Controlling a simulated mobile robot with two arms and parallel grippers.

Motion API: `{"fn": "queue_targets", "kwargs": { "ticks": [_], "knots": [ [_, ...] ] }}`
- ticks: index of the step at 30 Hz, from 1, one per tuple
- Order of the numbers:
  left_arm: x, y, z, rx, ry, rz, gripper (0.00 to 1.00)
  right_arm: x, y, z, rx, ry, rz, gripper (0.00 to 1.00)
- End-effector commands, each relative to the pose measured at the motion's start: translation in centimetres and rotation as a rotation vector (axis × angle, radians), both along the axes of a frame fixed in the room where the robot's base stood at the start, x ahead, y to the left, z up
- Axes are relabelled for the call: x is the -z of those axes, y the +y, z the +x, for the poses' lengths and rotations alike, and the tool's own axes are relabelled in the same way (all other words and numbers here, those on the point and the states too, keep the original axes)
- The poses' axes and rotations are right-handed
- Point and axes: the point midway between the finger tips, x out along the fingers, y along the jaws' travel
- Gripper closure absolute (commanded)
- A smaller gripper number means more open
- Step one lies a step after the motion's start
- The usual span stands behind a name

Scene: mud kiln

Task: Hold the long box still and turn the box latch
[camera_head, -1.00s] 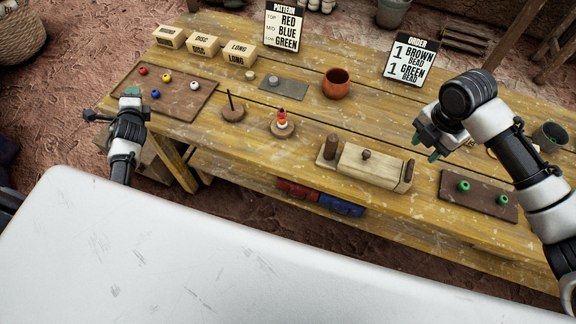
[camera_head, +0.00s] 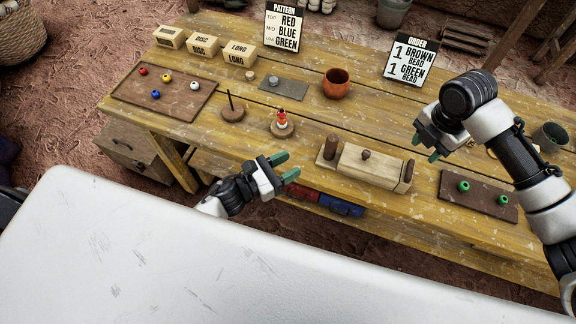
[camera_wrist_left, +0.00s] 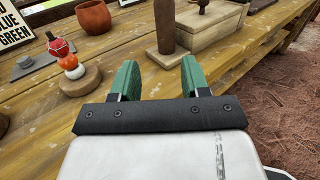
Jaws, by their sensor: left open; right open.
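The long box (camera_head: 368,168) is pale wood with a small dark knob (camera_head: 366,155) on its lid. It sits near the front edge of the table, with a dark wooden post (camera_head: 330,147) at its left end and a brown piece (camera_head: 406,176) at its right end. I cannot tell which part is the latch. My left gripper (camera_head: 286,168) is open and empty, left of the box at the table's front edge. In the left wrist view its green fingers (camera_wrist_left: 158,78) point toward the post (camera_wrist_left: 165,27) and box (camera_wrist_left: 212,25). My right gripper (camera_head: 425,148) is open above the table, right of the box.
A peg base with beads (camera_head: 282,129) stands left of the box. A brown tray (camera_head: 478,195) with green beads lies to the right. An orange pot (camera_head: 336,84) and small signed boxes (camera_head: 238,52) stand farther back. Red and blue items lie below the tabletop.

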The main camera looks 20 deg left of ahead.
Motion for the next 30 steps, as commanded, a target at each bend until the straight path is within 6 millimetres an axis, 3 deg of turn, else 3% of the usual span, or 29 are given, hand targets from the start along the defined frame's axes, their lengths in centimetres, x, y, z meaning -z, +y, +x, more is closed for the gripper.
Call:
{"fn": "queue_targets", "kwargs": {
  "ticks": [5,18,30],
  "knots": [
    [0.0,-1.4,0.4,0.021,-0.015,0.009,0.54,0.0,0.0,0.0,0.000,0.000,0.000,0.57],
    [-0.1,-6.4,5.9,0.019,-0.012,0.008,0.54,0.0,0.0,0.0,0.000,0.000,0.000,0.57],
    [0.0,-7.9,7.6,0.018,-0.012,0.008,0.54,0.0,0.0,0.0,0.000,0.000,0.000,0.57]
  ]
}}
